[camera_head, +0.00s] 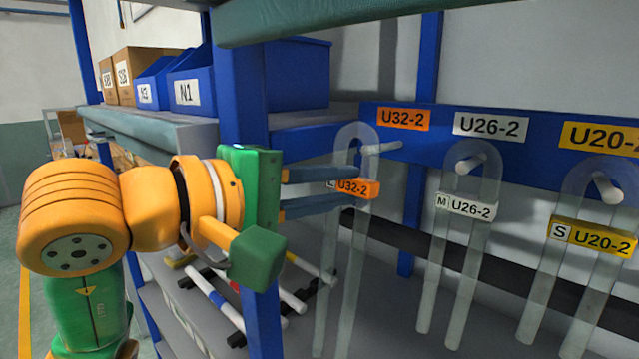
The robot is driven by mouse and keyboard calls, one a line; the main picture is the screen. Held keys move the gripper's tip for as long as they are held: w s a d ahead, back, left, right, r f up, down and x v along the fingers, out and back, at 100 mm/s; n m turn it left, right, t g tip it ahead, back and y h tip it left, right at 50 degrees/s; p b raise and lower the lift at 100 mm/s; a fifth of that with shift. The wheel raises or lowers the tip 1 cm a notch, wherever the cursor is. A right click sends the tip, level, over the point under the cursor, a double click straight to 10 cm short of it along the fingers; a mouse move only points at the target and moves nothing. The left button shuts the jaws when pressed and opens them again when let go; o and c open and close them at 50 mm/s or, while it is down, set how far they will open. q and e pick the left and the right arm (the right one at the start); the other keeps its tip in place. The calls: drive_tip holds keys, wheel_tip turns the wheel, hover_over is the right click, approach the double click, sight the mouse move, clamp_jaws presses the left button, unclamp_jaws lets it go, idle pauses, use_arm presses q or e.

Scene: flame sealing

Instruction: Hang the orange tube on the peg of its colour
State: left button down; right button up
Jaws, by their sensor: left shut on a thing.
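The orange tube (350,245) is a clear upside-down U with an orange U32-2 label (357,188). The orange-signed peg (382,148) sticks out of the blue rail below the orange U32-2 sign (403,119). In the picture the peg's tip overlaps the tube's upper right side, just below the bend. I cannot tell whether the peg passes through the loop. My right gripper is not in view.
A white-labelled U26-2 tube (437,262) and a yellow-labelled U20-2 tube (544,285) hang on pegs to the right. A blue post (240,90) stands behind my left gripper. Blue bins (195,88) sit on the left shelf. A rack with coloured rods (215,300) lies below.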

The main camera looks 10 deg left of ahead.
use_arm(q)
drive_tip(key=shift+r+p+x, duration=0.15)
drive_tip(key=shift+p+x, duration=0.2)
drive_tip(key=shift+x, duration=0.55)
drive_tip(key=shift+r+p+x, duration=0.1)
drive_tip(key=shift+p+x, duration=0.25)
drive_tip(key=shift+x, duration=0.6)
drive_tip(key=shift+w+d+f+b, duration=0.2)
drive_tip(key=shift+w+f+b, duration=0.25)
drive_tip(key=shift+w, duration=0.2)
drive_tip(key=shift+w+d, duration=0.2)
unclamp_jaws()
drive_tip(key=shift+a, duration=0.1)
drive_tip(key=shift+r, duration=0.3)
